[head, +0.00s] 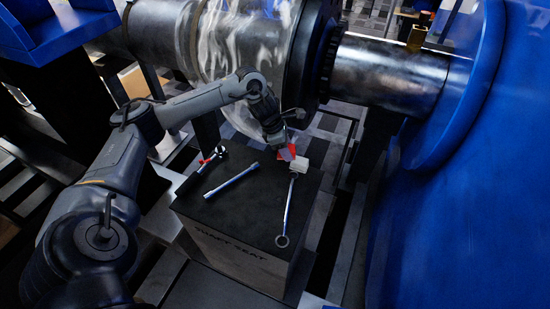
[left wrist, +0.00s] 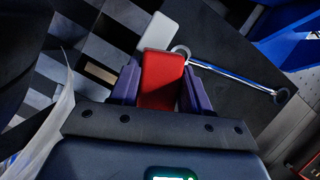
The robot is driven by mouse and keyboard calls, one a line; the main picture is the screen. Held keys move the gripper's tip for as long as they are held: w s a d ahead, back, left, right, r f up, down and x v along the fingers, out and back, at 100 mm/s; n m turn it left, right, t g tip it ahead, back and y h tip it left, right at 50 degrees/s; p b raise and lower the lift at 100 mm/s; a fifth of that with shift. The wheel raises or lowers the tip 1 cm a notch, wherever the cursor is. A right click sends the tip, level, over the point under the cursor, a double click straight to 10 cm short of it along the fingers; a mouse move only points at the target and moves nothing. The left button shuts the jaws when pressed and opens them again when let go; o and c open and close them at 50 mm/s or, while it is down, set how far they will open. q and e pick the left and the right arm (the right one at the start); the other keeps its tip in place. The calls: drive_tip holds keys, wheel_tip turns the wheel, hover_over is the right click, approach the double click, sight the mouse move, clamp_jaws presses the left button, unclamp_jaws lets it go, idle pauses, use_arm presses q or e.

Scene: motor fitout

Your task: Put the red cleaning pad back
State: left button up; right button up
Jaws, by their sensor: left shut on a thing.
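The red cleaning pad (left wrist: 163,80) is between the two fingers of my left gripper (left wrist: 160,88), which is shut on it. In the head view my left gripper (head: 287,152) is over the far edge of the black-topped box marked "SHAFT SEAT" (head: 238,220), and bits of the red pad (head: 291,147) show around the fingers. Whether the pad touches the box top cannot be told. My right gripper is not in view.
A white block (head: 302,166) lies near the box's far right corner, beside a ring-ended wrench (head: 287,212). A silver bar-like tool (head: 231,181) and a red-and-black-handled tool (head: 203,170) lie to the left. A large shaft (head: 385,75) and blue housing (head: 470,180) stand behind and right.

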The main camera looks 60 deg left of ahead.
use_arm(q)
drive_tip(key=b, duration=0.1)
hover_over(275, 161)
wheel_tip(275, 161, down, 3)
drive_tip(key=shift+f, duration=0.1)
drive_tip(key=shift+f+b, duration=0.95)
drive_tip(key=shift+f, duration=1.05)
drive_tip(key=shift+f, duration=0.15)
drive_tip(key=o, duration=1)
